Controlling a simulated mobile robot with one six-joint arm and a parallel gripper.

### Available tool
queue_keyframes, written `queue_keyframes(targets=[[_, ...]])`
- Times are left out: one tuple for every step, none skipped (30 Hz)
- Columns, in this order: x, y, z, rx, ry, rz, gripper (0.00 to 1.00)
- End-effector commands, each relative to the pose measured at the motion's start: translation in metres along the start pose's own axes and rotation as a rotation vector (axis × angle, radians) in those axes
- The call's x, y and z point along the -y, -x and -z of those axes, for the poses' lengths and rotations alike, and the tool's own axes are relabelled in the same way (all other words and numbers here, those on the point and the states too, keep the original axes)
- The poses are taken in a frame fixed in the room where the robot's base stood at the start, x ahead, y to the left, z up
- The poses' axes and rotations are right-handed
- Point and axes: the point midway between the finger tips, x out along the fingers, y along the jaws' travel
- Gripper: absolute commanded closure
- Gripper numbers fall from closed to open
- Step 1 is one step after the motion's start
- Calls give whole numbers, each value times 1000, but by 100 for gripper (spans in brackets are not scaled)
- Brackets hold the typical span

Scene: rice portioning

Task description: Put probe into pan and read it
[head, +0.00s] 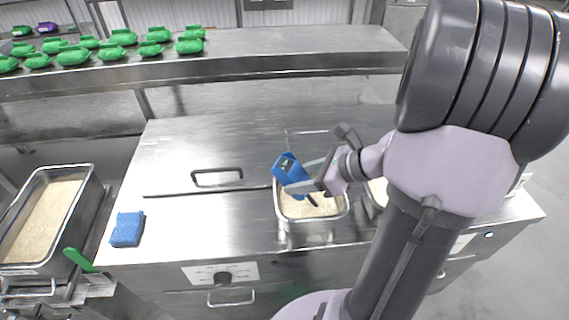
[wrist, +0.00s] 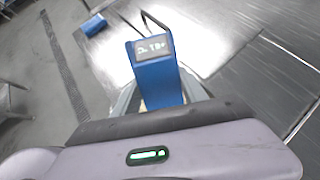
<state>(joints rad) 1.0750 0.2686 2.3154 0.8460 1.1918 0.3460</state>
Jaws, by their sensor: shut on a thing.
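The blue probe (head: 288,170) is held in my gripper (head: 309,186), above a square metal pan of rice (head: 283,222) set in the steel counter. A thin dark tip shows below the gripper, over the rice; I cannot tell whether it touches the rice. In the wrist view the blue probe (wrist: 158,84) stands between the fingers of my gripper (wrist: 160,102), with its small dark display facing the camera. The characters on the display are too blurred to read surely.
A second pan (head: 377,190) is partly hidden behind my arm. A large rice tray (head: 45,217) with a green-handled tool (head: 79,260) stands at far left. Green packs (head: 73,56) line the back shelf.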

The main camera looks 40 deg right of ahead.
Motion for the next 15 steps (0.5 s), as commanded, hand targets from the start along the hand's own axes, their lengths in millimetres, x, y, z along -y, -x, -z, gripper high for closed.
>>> queue_keyframes(targets=[[0, 9, -11, 0, 1, 1, 90], [0, 12, -15, 0, 0, 1, 90], [0, 15, -19, 1, 0, 1, 90], [0, 18, -22, 1, 0, 1, 90], [0, 20, -26, 1, 0, 1, 90], [0, 24, -30, 1, 0, 1, 90], [0, 26, -34, 1, 0, 1, 90], [0, 29, -37, 1, 0, 1, 90], [0, 32, -41, 1, 0, 1, 90], [0, 35, -44, 1, 1, 1, 90], [0, 38, -48, 1, 1, 1, 90], [0, 41, -52, 1, 1, 0, 90], [0, 44, -55, 1, 1, 0, 90], [0, 46, -59, 1, 1, 0, 90], [0, 50, -63, 0, 1, 0, 90]])
